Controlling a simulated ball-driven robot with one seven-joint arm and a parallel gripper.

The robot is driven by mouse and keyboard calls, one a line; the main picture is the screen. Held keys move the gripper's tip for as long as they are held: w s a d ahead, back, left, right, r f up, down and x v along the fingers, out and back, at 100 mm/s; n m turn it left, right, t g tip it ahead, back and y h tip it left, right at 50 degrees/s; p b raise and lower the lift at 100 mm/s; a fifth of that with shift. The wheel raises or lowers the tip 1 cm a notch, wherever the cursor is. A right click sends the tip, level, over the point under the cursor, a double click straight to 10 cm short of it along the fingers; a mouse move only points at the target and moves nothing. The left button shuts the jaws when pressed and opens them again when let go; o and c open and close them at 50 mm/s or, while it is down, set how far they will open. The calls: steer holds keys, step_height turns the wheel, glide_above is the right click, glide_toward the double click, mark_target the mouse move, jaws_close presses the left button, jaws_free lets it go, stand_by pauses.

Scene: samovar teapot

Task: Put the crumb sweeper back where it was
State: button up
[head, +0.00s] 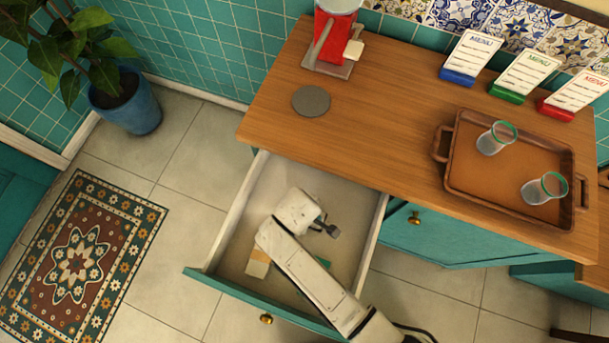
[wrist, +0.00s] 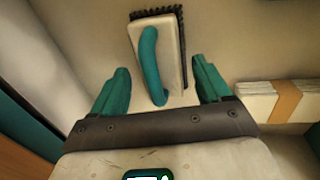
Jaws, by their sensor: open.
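The crumb sweeper (wrist: 172,50) lies in the open drawer (head: 232,230). In the wrist view it has a pale body, a teal looped handle and dark bristles along its top and right edges. My gripper (wrist: 160,64) is open, with one teal finger on each side of the sweeper's near end and handle. A gap shows on both sides, and nothing is gripped. I cannot tell the height of the fingers over the drawer floor. In the head view my arm reaches into the drawer and hides the sweeper.
A paper bundle with an orange band (wrist: 286,101) lies right of the sweeper in the drawer. Above the drawer, the wooden counter (head: 380,120) holds a grey disc (head: 311,100), a red device (head: 335,40), menu stands (head: 525,75) and a tray (head: 455,180) with two glasses.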

step_height(320, 180, up, 12)
steer(key=s+p, duration=0.1)
steer(key=s, duration=0.1)
steer(key=shift+a, duration=0.4)
steer(key=s+d+r+m, duration=0.15)
steer(key=d+m, duration=0.45)
steer(key=d, duration=0.9)
steer(key=s+d+r+m+g, duration=0.1)
steer(key=s+d+r+m, duration=0.2)
steer(key=s+d+m, duration=0.5)
steer(key=s+d, duration=0.2)
steer(key=d, duration=0.3)
steer(key=shift+d+r+m+y, duration=0.15)
steer(key=shift+d+m+y, duration=0.1)
steer(key=shift+m+y, duration=0.05)
